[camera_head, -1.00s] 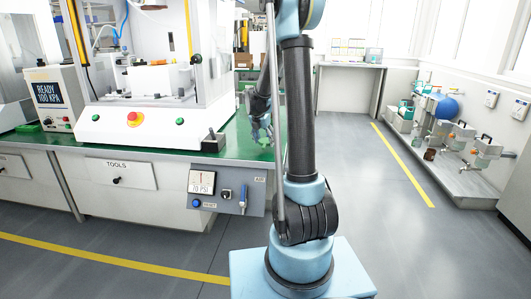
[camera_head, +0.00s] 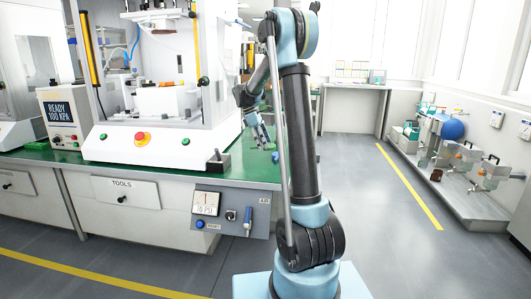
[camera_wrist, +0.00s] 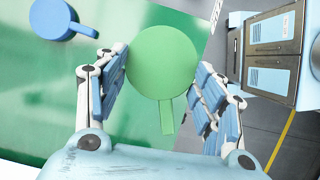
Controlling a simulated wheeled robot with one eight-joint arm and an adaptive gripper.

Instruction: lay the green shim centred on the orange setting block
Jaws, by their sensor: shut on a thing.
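The green shim (camera_wrist: 162,62) is a flat round disc with a short tab in the wrist view. My gripper (camera_wrist: 157,85) is shut on it, with a blue-padded finger at each side of the disc. In the head view my gripper (camera_head: 262,138) hangs over the right part of the green bench; the shim cannot be made out there. A small orange patch (camera_head: 190,86) shows inside the press in the head view; I cannot tell whether it is the setting block. No orange block shows in the wrist view.
A blue disc with a tab (camera_wrist: 52,17) lies on the green bench top (camera_wrist: 40,95). The press (camera_head: 150,143) has uprights and a raised white base. A small black part (camera_head: 218,162) stands at its right front corner. Bench space lies right of the press.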

